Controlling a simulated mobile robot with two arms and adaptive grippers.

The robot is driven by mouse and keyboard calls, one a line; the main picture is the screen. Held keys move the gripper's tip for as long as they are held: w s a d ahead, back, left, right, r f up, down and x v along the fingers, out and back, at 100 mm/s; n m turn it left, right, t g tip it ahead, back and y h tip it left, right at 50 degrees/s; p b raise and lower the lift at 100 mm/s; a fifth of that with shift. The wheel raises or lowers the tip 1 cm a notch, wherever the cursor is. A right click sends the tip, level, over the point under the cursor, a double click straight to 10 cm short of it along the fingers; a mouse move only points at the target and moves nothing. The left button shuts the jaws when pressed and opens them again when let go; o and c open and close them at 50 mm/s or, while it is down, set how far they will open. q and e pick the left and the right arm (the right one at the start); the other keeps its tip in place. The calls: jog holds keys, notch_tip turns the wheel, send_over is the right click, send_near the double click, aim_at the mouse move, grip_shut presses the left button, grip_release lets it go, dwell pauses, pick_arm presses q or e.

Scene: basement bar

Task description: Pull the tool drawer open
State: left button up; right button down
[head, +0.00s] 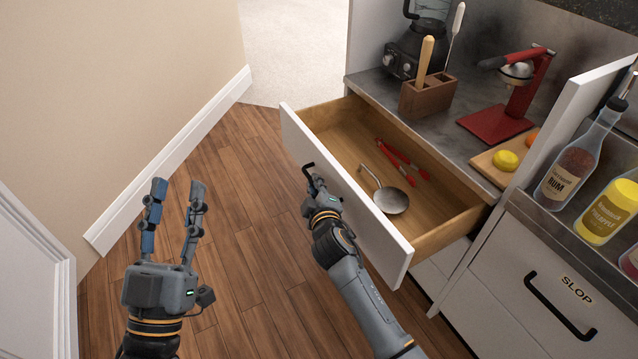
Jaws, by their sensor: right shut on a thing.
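The tool drawer (455,222) is pulled out of the counter, with a white front panel (372,212) and a wooden inside. A metal strainer (391,200) and red tongs (400,160) lie in it. My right gripper (311,175) is at the black handle (308,167) on the drawer's front and is shut on it; its fingers partly hide the handle. My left gripper (178,188) is open and empty, its fingers pointing up, over the wooden floor and apart from the drawer.
On the counter (440,120) stand a blender (412,50), a wooden utensil holder (425,97) and a red press (510,100). Bottles (570,170) stand at right above a drawer labelled SLOP (520,275). A wall (120,90) and a white door (30,280) bound the left. The floor (245,220) between is clear.

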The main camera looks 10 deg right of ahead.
jog(key=c, duration=1.7)
grip_release()
jog(key=shift+s, duration=0.1)
jog(key=v, duration=1.2)
